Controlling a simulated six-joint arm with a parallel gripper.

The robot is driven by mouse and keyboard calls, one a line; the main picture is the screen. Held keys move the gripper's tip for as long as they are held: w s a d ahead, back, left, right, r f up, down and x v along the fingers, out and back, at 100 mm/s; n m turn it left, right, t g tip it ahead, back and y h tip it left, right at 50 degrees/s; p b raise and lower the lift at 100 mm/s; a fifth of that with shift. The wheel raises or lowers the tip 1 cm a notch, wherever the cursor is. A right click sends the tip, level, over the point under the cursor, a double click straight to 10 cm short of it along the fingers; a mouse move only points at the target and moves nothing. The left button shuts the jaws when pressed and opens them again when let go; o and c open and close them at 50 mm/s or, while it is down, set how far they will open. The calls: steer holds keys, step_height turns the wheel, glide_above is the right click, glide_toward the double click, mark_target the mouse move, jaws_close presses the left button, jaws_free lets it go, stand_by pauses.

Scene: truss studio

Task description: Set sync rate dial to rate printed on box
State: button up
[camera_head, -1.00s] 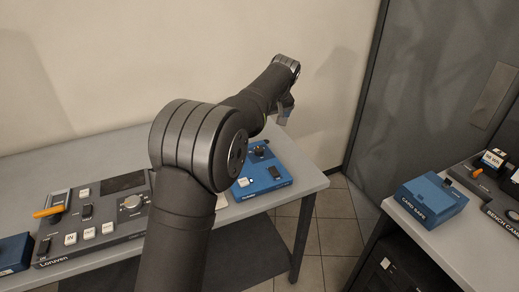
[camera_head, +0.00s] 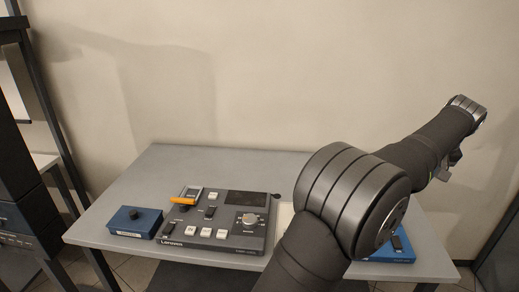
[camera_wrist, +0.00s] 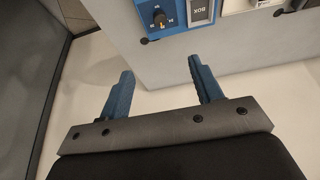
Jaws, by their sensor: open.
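A dark grey console (camera_head: 225,238) on the table carries a round silver dial (camera_head: 249,219) with marks around it. A low blue box (camera_head: 135,222) with a black knob (camera_head: 135,213) stands left of it. A second blue box (camera_head: 390,252) at the right is mostly hidden behind my arm. My gripper (camera_wrist: 161,66) is open and empty, apart from the dial. I cannot tell which is the sync rate dial or read a rate.
The console also has several white buttons, black switches and an orange-handled lever (camera_head: 184,200). The grey table (camera_head: 160,165) is clear behind the devices. A dark rack (camera_head: 22,190) stands at the far left. A pale wall is behind the table.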

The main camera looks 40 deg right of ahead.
steer(key=shift+s+f+m, duration=0.1)
steer(key=shift+f+m, duration=0.3)
steer(key=shift+f, duration=0.05)
steer(key=s+d+f+m+t, duration=0.1)
steer(key=s+f+m+t, duration=0.55)
steer(key=m, duration=0.85)
steer(key=s+d+f+m+t, duration=0.2)
steer(key=f+m+t, duration=0.1)
steer(key=f+m, duration=0.9)
steer(key=w+d+f, duration=0.1)
steer(key=w, duration=0.3)
steer(key=w+d+f+m, duration=0.1)
steer(key=w+f, duration=0.1)
steer(key=w, duration=0.3)
steer(key=w+d+f+m, duration=0.1)
steer(key=w, duration=0.4)
steer(key=shift+w+d+f+h, duration=0.25)
steer(key=shift+d+h, duration=0.05)
steer(key=shift+d, duration=0.05)
steer(key=shift+t, duration=0.25)
steer(key=c, duration=1)
